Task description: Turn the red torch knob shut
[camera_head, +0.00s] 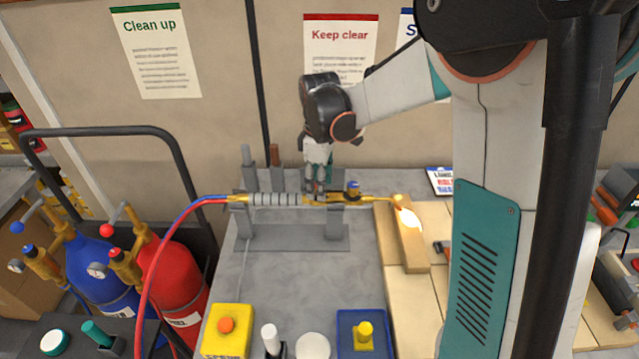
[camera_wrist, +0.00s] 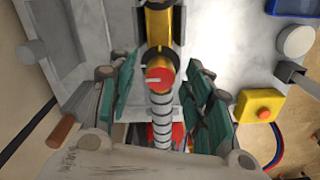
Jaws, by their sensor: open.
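The torch (camera_head: 275,199) lies level on a grey stand (camera_head: 290,240), with a ribbed grip at left and brass parts. A bright flame (camera_head: 408,218) shows at its right end. In the wrist view the red torch knob (camera_wrist: 160,78) is a round disc with a pale line across it, beside the ribbed grip (camera_wrist: 162,118). My gripper (camera_wrist: 162,88) is open, its teal fingers on either side of the knob with gaps between.
Pale bricks (camera_head: 410,300) lie under the flame, with a brown bar (camera_head: 411,250). Red and blue hoses run left to a red cylinder (camera_head: 178,280) and blue cylinder (camera_head: 98,265). A yellow box with an orange button (camera_head: 227,325) stands in front.

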